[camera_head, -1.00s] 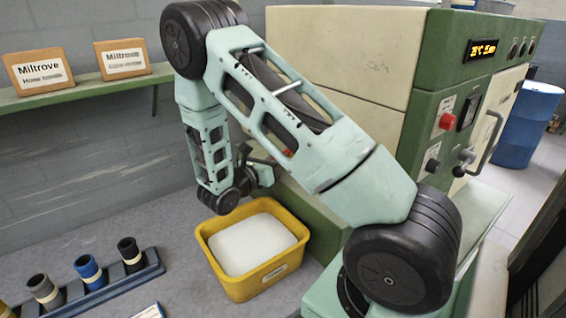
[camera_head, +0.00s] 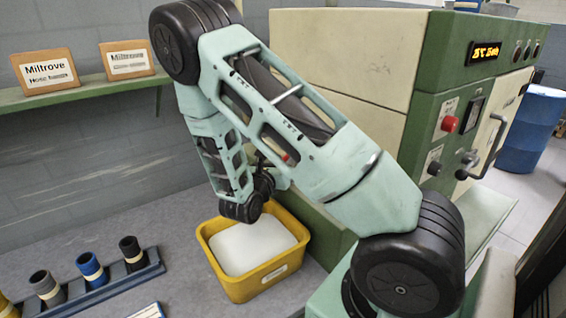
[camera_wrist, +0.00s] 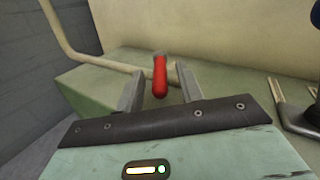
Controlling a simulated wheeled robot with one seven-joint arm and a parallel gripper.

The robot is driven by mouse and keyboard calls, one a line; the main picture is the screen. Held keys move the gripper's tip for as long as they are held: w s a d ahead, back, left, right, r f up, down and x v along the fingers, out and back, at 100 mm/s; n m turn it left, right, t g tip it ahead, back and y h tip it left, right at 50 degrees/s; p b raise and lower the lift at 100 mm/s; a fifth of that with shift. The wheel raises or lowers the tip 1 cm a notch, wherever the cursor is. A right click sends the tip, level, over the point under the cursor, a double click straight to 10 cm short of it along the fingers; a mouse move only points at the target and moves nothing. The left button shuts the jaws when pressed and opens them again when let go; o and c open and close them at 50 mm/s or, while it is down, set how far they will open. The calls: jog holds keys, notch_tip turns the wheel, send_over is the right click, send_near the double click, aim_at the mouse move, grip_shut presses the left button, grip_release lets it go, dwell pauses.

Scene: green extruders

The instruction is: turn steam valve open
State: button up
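A red handle (camera_wrist: 160,78), which looks like the steam valve's lever, stands out between my gripper's fingers in the wrist view. My gripper (camera_wrist: 160,70) is open, with one finger on each side of the handle and visible gaps to it. How deep the handle sits between the fingers is hard to tell. A beige pipe (camera_wrist: 68,42) bends down and runs along the green ledge behind the handle. In the head view a small red spot (camera_head: 287,157) shows through my arm. My gripper's fingers are hidden there, near the machine's left side.
The cream and green machine (camera_head: 340,50) stands behind my arm, with a red button (camera_head: 450,124) and a curved handle (camera_head: 492,150) on its front. A yellow bin (camera_head: 262,285) of white material sits below my wrist. A hose rack (camera_head: 110,290) is at lower left.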

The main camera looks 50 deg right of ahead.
jog(key=shift+a, duration=0.1)
jog(key=shift+a+f, duration=0.1)
jog(key=shift+a, duration=0.2)
jog(key=b+v, duration=0.3)
jog(key=v, duration=1.3)
jog(key=shift+s+a+b, duration=0.15)
jog(key=shift+a+b, duration=0.15)
jog(key=shift+b, duration=0.1)
